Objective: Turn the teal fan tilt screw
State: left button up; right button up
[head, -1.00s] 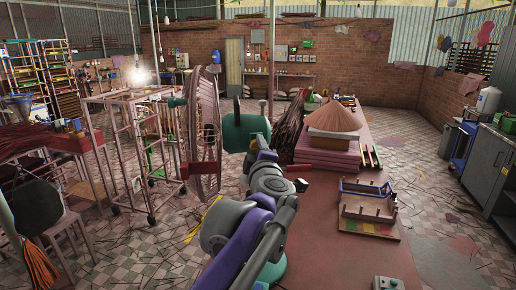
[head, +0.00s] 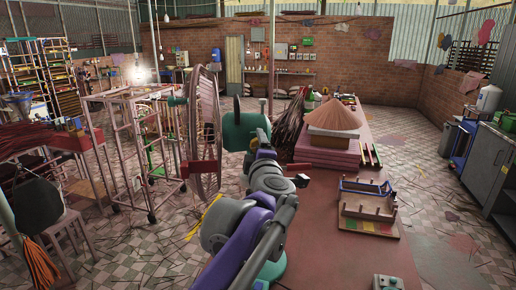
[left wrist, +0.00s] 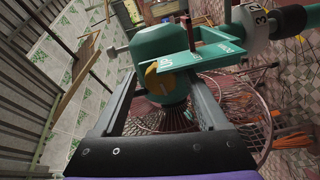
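The teal fan's motor housing (head: 240,130) stands in the middle of the head view, with its round wire cage (head: 204,135) to the left. In the left wrist view the teal housing (left wrist: 163,42) fills the upper middle, and a yellow, slotted tilt screw (left wrist: 178,84) sits on its near side. My left gripper (left wrist: 163,86) is open, its two fingers on either side of the screw with visible space between them. In the head view my left gripper (head: 263,150) is close to the housing, its fingertips mostly hidden. My right gripper is not in view.
A wheeled metal frame (head: 128,145) stands left of the fan. Tiled floor is open on the right.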

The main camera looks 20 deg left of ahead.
pick_arm(q)
jog(key=shift+s, duration=0.1)
jog(key=b+v, duration=0.1)
jog(key=v, duration=0.9)
jog(key=shift+s+d+b, duration=0.15)
jog(key=shift+s+b, duration=0.2)
jog(key=shift+b, duration=0.05)
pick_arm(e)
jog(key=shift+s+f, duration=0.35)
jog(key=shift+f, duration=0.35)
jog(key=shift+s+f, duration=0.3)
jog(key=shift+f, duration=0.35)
